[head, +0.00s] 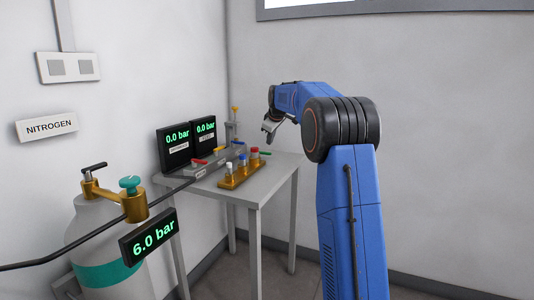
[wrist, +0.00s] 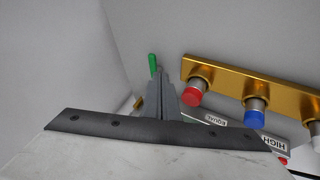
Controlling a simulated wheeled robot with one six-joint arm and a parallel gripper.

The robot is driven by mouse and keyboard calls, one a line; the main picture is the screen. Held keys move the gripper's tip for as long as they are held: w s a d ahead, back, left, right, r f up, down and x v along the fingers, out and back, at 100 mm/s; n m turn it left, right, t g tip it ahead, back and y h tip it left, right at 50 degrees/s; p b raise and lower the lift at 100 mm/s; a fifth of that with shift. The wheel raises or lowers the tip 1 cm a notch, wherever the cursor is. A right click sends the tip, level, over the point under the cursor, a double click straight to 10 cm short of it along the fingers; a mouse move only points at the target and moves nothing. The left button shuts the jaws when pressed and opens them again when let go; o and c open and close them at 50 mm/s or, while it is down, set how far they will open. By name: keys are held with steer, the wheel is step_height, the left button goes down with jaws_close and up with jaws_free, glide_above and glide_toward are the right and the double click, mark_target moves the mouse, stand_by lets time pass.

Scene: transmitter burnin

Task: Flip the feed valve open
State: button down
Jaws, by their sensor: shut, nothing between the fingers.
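No valve carries a readable "feed" label, so I cannot tell which one it is. On the table in the head view, a manifold holds small levers: a red lever (head: 199,162), a yellow lever (head: 219,149), a blue lever (head: 238,143) and a green lever (head: 265,152). My gripper (head: 270,130) is above the table's far right part, shut and empty. In the wrist view my gripper (wrist: 160,78) points towards a green handle (wrist: 152,61) just past its fingertips; I cannot tell whether they touch. The gripper hides part of the block below.
A brass bar (head: 240,174) with capped fittings stands at the table's front. Two displays (head: 174,146) (head: 204,134) read 0.0 bar. A nitrogen cylinder (head: 92,238) with a black lever (head: 94,167), teal knob (head: 130,183) and 6.0 bar display (head: 149,238) stands left. Walls close the back.

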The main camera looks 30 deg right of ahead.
steer(key=shift+f, duration=0.1)
steer(key=x, duration=0.9)
steer(key=shift+w+f, duration=0.25)
steer(key=shift+f, duration=0.05)
